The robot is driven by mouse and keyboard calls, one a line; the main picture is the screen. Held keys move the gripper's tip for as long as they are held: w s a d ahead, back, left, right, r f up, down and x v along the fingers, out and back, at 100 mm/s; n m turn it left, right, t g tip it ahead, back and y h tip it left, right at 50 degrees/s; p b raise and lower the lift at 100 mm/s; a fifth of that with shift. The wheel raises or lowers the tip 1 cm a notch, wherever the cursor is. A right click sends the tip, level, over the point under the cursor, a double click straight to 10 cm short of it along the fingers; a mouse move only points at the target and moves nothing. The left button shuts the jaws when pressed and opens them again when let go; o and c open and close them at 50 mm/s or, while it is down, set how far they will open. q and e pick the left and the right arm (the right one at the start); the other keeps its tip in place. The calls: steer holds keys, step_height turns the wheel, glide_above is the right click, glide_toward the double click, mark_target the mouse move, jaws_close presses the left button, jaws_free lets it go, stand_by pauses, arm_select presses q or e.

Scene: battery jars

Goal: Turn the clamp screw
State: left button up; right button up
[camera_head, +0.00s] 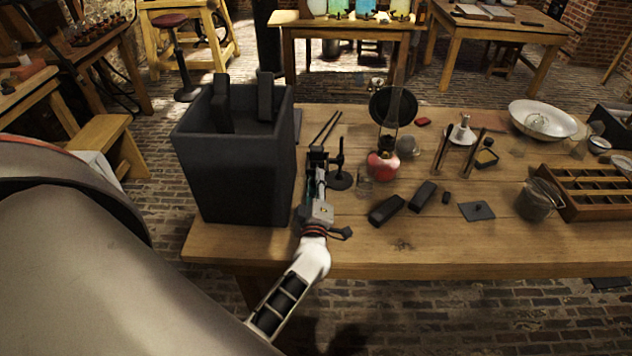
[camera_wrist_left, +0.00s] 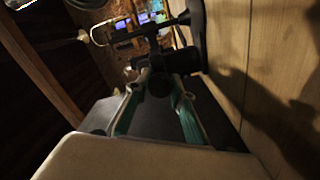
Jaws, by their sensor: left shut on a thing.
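A small black stand (camera_head: 340,180) with a round base and a short upright stands on the wooden table, right of the large dark box. My left gripper (camera_head: 318,162) reaches in from the front, between box and stand. In the left wrist view the two teal-lined fingers (camera_wrist_left: 155,88) close on a dark rounded piece, which looks like the clamp screw (camera_wrist_left: 160,82). Its dark clamp (camera_wrist_left: 182,60) lies just beyond the fingertips. The gripped part is dark and partly hidden by the fingers, so its turn angle cannot be told. My right gripper is not in view.
The tall dark open box (camera_head: 240,165) stands close left of the gripper. A lamp with a red base (camera_head: 383,165) stands to the right. Two black blocks (camera_head: 386,210) lie near the front. A compartment tray (camera_head: 580,205) is at far right. The front table strip is clear.

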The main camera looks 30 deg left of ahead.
arm_select(q)
steer(key=shift+m, duration=1.1)
steer(key=o, duration=1.1)
steer(key=shift+o, duration=0.2)
